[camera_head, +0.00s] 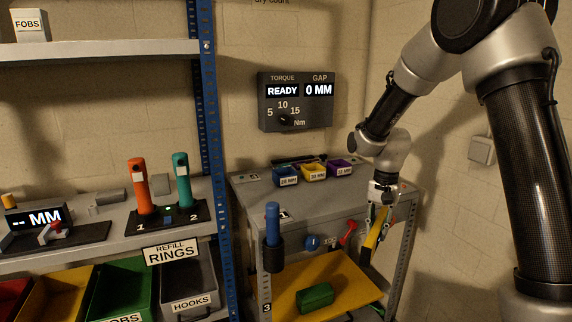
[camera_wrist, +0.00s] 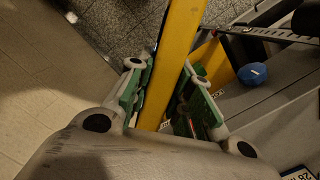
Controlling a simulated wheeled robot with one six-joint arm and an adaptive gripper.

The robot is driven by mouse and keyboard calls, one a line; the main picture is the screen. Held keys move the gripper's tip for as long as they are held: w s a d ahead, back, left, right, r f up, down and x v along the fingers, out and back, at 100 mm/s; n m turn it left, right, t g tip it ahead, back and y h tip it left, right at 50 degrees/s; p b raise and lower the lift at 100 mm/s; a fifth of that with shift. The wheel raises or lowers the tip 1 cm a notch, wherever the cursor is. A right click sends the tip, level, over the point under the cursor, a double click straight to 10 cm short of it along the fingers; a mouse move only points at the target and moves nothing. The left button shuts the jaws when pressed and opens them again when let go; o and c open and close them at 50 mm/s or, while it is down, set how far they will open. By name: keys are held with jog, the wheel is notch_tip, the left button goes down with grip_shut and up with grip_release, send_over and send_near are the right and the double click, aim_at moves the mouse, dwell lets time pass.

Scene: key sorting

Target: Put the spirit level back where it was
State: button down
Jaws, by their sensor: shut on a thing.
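The spirit level is a long yellow bar (camera_head: 373,238) hanging tilted at the right side of the grey workbench. My gripper (camera_head: 382,196) is shut on it near its upper end. In the wrist view the yellow bar (camera_wrist: 182,40) runs between the two green-padded fingers of my gripper (camera_wrist: 168,75), and its near end is hidden behind my gripper's body. The bar's lower end is over or beside the bench's right edge in the head view; I cannot tell whether it touches anything.
The workbench (camera_head: 330,205) carries small bins, including a yellow one (camera_head: 313,171). A blue-handled tool (camera_head: 272,222) stands in a holder at its front. Below, a yellow surface (camera_head: 345,285) holds a green block (camera_head: 315,297). A blue round thing (camera_wrist: 252,74) is right of the bar.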

jog(key=w+d+f+n, duration=0.1)
jog(key=d+f+n, duration=0.3)
jog(key=f, duration=0.5)
jog(key=shift+w+f+n+g, duration=0.15)
jog(key=shift+f+n+g, duration=0.2)
jog(key=shift+n, duration=0.75)
jog(key=shift+a, duration=0.1)
